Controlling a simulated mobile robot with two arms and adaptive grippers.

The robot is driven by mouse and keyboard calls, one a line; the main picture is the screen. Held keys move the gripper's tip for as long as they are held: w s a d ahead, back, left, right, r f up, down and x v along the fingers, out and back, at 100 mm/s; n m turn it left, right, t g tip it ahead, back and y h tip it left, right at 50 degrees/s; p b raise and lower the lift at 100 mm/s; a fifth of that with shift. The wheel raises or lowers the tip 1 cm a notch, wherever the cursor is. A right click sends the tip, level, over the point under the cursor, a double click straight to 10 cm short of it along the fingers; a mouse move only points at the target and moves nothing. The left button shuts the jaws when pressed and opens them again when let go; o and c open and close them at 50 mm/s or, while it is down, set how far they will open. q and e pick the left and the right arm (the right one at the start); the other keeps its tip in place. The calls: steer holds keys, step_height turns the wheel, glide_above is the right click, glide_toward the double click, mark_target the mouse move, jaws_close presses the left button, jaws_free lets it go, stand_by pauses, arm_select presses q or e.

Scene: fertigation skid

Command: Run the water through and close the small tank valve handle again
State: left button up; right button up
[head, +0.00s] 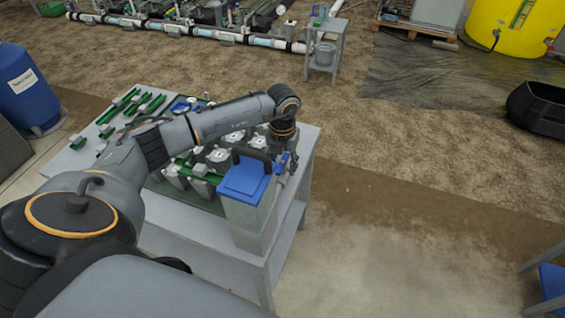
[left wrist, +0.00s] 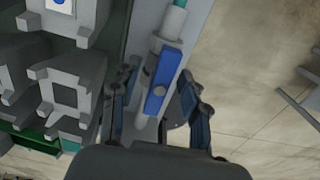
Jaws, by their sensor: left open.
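The small tank valve handle (left wrist: 162,80) is a blue lever on a pale pipe (left wrist: 172,24) in the left wrist view. It lies roughly along the pipe. My left gripper (left wrist: 163,103) is open, with one finger on each side of the handle's near end; I cannot tell whether either touches it. In the head view my left gripper (head: 286,150) points down at the right edge of the table, and the wrist partly hides the valve. A translucent tank with a blue lid (head: 244,178) stands just in front of it. My right gripper is not in view.
The grey table (head: 210,240) carries several grey square-topped blocks (head: 218,155) beside the arm and green parts (head: 118,105) at the far left. A blue drum (head: 28,88) stands left.

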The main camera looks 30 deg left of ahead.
arm_select(q)
jaws_close()
steer(key=shift+f+m+b, duration=0.15)
steer(key=shift+m+b, duration=0.55)
steer(key=shift+m, duration=0.4)
steer(key=m+b, duration=0.3)
steer(key=m, duration=0.4)
steer(key=m+b, duration=0.2)
steer(key=m, duration=0.3)
steer(key=shift+m, duration=0.3)
steer(key=m+b, duration=0.1)
steer(key=m, duration=0.1)
steer(key=shift+m, duration=0.4)
steer(key=shift+r+m+b, duration=0.2)
steer(key=shift+m+b, duration=0.15)
steer(key=shift+m, duration=0.55)
jaws_free()
